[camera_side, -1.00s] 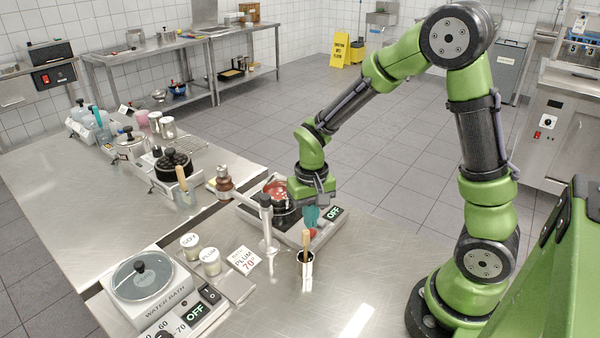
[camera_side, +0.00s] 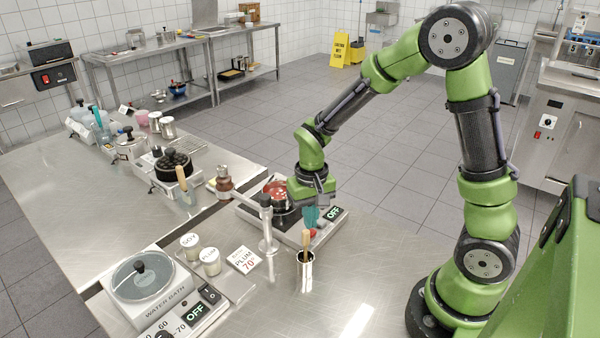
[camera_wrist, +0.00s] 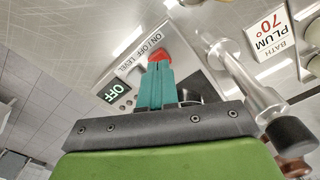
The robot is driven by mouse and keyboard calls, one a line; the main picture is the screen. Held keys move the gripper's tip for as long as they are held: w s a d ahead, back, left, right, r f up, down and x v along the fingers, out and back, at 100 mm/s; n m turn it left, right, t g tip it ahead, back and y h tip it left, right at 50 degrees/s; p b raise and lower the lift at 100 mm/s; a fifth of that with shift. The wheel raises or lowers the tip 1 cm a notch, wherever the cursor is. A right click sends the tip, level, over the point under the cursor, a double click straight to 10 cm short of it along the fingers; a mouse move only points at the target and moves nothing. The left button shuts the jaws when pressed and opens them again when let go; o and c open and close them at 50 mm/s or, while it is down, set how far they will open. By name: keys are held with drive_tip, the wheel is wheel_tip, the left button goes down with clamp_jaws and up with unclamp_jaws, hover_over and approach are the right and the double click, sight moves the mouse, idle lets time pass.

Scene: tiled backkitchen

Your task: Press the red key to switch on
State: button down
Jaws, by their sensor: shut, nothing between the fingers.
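The red key (camera_wrist: 158,55) is on the front panel of the hotplate unit (camera_wrist: 203,77), by the "ON/OFF" lettering. In the side view the red key (camera_side: 314,233) shows just below my fingertips. My gripper (camera_side: 311,224) is shut and empty, with teal fingers pointing down. In the wrist view the fingertips of my gripper (camera_wrist: 158,70) overlap the key's near edge. I cannot tell whether they touch it. The unit's display (camera_side: 334,213) reads OFF. A pot with red contents (camera_side: 278,190) stands on the hotplate, partly hidden by my gripper.
A metal post (camera_side: 268,225) stands close left of the unit. A cup with a wooden-handled tool (camera_side: 305,270) stands in front. A PLUM 70° card (camera_side: 243,260), jars and a water bath (camera_side: 145,280) lie further left. The counter at front right is clear.

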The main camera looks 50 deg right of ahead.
drive_tip(key=shift+f, duration=0.9)
drive_tip(key=shift+r, duration=3.5)
drive_tip(key=shift+s+a+f, duration=0.15)
drive_tip(key=shift+s+f, duration=0.05)
drive_tip(key=s+a+r+n+t+y, duration=0.1)
drive_tip(key=s+a+r+t, duration=0.1)
drive_tip(key=s+r, duration=0.3)
drive_tip(key=s+a+r+n+t+y, duration=0.1)
drive_tip(key=s+a+r+t, duration=0.1)
drive_tip(key=s+r+t, duration=0.3)
wheel_tip(320, 180, up, 4)
drive_tip(key=shift+s+a+r, duration=0.1)
drive_tip(key=shift+s+a, duration=0.05)
drive_tip(key=shift+a, duration=0.1)
